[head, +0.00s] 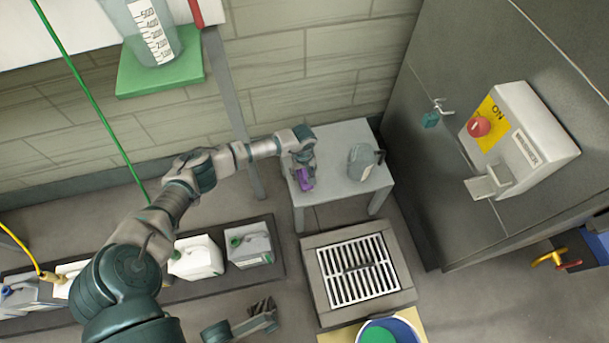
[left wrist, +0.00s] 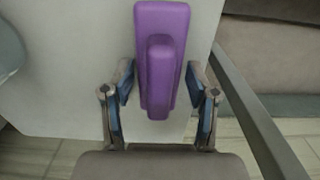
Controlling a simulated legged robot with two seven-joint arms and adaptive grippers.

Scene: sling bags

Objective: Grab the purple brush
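The purple brush (head: 305,179) is at the left front edge of a small grey table (head: 345,160) in the head view. In the left wrist view the purple brush (left wrist: 161,50) fills the space between my fingers, its narrower raised part facing the camera. My left gripper (head: 303,165) is over the table's left side, right at the brush. In the left wrist view my left gripper (left wrist: 160,85) has one finger on each side of the brush, with thin gaps showing; it does not look closed on it. A grey-green part at the head view's bottom edge may be my right gripper (head: 243,322), partly cut off.
A grey jug (head: 363,162) stands on the table right of the brush. A floor drain grate (head: 358,270) lies in front of the table. White canisters (head: 196,258) stand on a dark tray at left. A control box (head: 520,138) with a red button is at right.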

